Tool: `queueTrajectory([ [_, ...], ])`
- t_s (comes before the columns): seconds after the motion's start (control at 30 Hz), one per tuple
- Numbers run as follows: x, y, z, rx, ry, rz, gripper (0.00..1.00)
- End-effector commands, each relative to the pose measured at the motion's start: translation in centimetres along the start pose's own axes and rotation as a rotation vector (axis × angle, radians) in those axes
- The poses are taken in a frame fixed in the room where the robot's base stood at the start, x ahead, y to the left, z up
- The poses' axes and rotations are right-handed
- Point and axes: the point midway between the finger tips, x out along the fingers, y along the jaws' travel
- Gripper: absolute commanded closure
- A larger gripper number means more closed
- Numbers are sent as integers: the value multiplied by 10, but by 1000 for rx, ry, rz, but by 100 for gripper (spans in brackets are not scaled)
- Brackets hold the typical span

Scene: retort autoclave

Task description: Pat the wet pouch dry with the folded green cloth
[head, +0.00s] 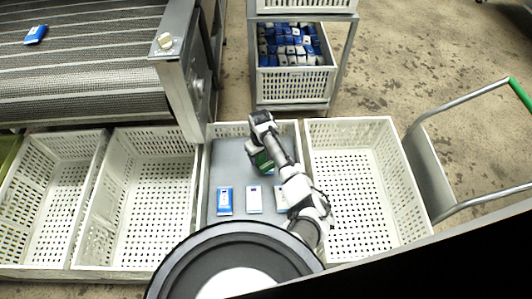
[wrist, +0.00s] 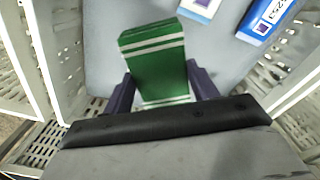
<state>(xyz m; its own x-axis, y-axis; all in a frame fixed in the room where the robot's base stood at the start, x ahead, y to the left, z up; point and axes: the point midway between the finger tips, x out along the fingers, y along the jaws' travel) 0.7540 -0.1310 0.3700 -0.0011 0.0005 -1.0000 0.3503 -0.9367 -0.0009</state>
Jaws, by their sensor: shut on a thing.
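The folded green cloth (head: 264,161) with white stripes is between the fingers of my gripper (wrist: 163,86). The cloth also fills the middle of the wrist view (wrist: 155,62). My gripper is shut on it, over the far part of the grey board. A blue and white pouch (head: 224,201), a white pouch (head: 254,199) and a third pale pouch (head: 281,198), partly behind my arm, lie in a row on the near part of the board. Two pouches show at the top of the wrist view (wrist: 268,16). I cannot tell which pouch is wet, or whether the cloth touches anything.
The grey board (head: 236,168) lies in a white crate. Empty white crates stand on the left (head: 150,133) and right (head: 347,126). A crate of pouches (head: 296,74) stands on a rack behind. A conveyor (head: 90,70) is at back left, a green-handled trolley (head: 470,97) at right.

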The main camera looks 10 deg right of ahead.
Motion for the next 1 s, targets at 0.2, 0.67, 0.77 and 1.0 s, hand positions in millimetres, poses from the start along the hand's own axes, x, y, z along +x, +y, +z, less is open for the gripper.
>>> queueTrajectory([
  [0.2,7,34,-24,-139,1,2,60],
  [0.67,1,47,-35,-228,-2,1,60],
  [0.77,9,47,-35,-227,-1,1,60],
  [1.0,33,48,-35,-228,-2,3,60],
])
